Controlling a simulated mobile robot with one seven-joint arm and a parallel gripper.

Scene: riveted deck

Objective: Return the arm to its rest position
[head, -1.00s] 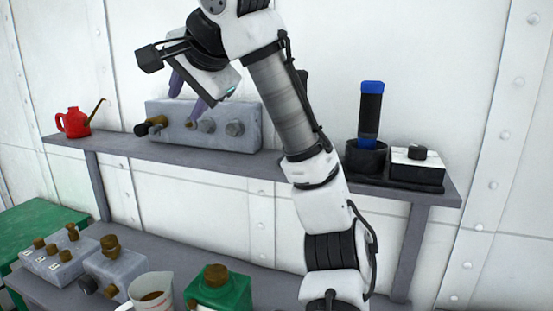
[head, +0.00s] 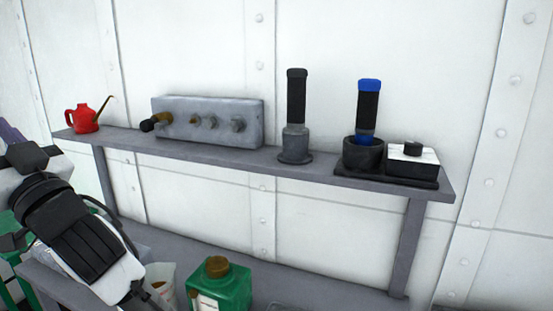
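My arm is folded low at the left of the head view, its white and black links in front of the bench's left part. Only a purple piece of my gripper (head: 10,133) shows at the left edge; the rest is cut off or hidden by the arm. Whether it is open or shut, and whether it holds anything, cannot be seen.
A grey shelf (head: 225,154) carries a red oil can (head: 84,119), a grey valve block (head: 245,118), a grey-black cylinder tool (head: 296,115), a blue-capped tool (head: 369,105) in a black cup and a white-black box (head: 412,168). Below stand a green canister (head: 232,288) and a cup (head: 160,272).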

